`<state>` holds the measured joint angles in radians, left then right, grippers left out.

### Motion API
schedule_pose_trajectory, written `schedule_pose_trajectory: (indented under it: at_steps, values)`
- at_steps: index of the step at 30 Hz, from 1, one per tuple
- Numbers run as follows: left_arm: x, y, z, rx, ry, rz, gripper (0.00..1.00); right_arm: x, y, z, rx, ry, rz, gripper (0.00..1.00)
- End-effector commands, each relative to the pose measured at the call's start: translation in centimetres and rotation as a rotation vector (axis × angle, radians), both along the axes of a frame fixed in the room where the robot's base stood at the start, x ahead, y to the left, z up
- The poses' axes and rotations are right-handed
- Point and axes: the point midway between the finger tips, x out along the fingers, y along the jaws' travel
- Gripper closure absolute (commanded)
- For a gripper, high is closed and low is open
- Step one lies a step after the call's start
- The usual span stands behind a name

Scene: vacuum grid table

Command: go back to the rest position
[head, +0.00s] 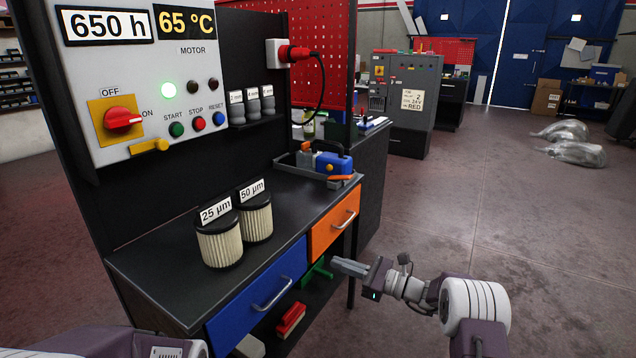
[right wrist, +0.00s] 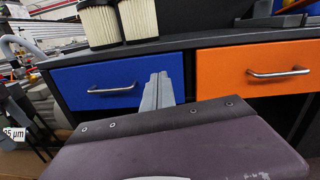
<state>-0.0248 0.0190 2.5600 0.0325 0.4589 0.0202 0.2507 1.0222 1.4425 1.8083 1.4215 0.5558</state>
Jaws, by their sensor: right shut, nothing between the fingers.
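My right gripper (head: 348,267) reaches in from the lower right in the head view. Its fingers are together with nothing between them. It is in front of the workbench (head: 160,292), beyond its right front edge and below the orange drawer (head: 334,221). In the right wrist view the shut fingers (right wrist: 158,92) point toward the blue drawer (right wrist: 100,86), and the orange drawer (right wrist: 254,70) is to the right. Both drawers look closed. My left gripper is out of view; only part of my left arm shows at the lower left.
Two filters, 25 µm (head: 219,246) and 50 µm (head: 257,222), stand on the bench. A tray with tools (head: 285,165) is at its back right. The control panel (head: 150,95) rises behind. A red item (head: 291,320) is on the lower shelf.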

Motion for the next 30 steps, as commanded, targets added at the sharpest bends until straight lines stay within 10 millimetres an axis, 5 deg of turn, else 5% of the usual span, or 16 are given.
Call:
schedule_pose_trajectory:
  at_steps: [1,3,7,12,15,21,23,30]
  values:
    - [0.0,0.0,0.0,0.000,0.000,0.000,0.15,-1.2,2.3,3.7,-0.025,-0.049,0.053,1.00]
    - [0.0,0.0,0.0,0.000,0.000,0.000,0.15,-5.4,6.0,6.0,-0.134,-0.068,0.176,1.00]
    - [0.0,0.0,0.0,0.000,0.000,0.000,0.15,-16.0,9.2,3.6,-0.520,-0.105,0.428,1.00]
    - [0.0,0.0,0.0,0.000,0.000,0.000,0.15,-27.1,4.8,-2.9,-1.038,-0.255,0.739,1.00]
    - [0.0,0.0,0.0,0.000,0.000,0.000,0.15,-31.0,0.6,-5.7,-1.275,-0.378,0.914,1.00]
    - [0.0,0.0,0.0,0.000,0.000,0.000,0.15,-34.9,-7.5,-10.1,-1.607,-0.679,1.299,1.00]
    - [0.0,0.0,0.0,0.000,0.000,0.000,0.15,-33.5,-9.1,-10.5,-1.700,-0.843,1.401,1.00]
    - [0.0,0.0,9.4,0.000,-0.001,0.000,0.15,-32.7,-9.1,-1.0,-1.714,-0.886,1.402,1.00]
